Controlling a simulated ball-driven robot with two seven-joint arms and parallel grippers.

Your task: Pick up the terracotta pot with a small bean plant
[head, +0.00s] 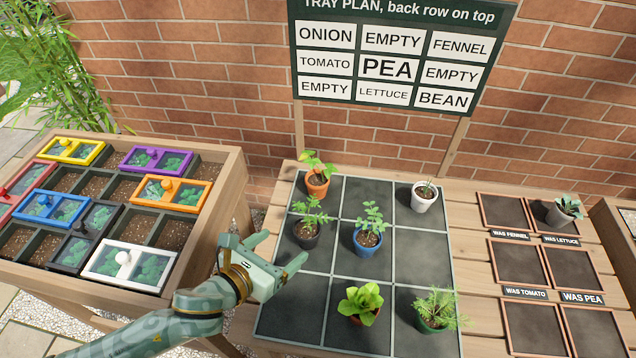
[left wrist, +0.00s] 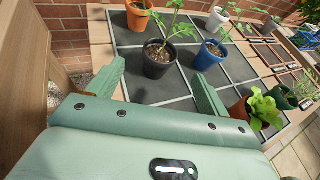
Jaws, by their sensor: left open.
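The orange-brown terracotta pot (head: 318,185) with a small broad-leaved plant stands upright in the back left cell of the black gridded tray (head: 403,244). In the left wrist view the pot (left wrist: 138,16) is at the top edge, its plant mostly cut off. My left gripper (head: 285,249) is open and empty, left of the tray's middle row. A black pot (head: 306,235) with a tomato-like plant stands just beyond its fingers, between it and the terracotta pot. The left wrist view shows the open fingers (left wrist: 157,90) apart, with nothing between them. My right gripper is not in view.
A blue pot (head: 367,243), a white pot (head: 423,197), a lettuce pot (head: 365,317) and a green pot (head: 431,325) stand on the tray. A grey pot (head: 557,215) is in the right-hand frames. A plan sign (head: 400,52) stands behind. A wooden planter (head: 215,205) is left.

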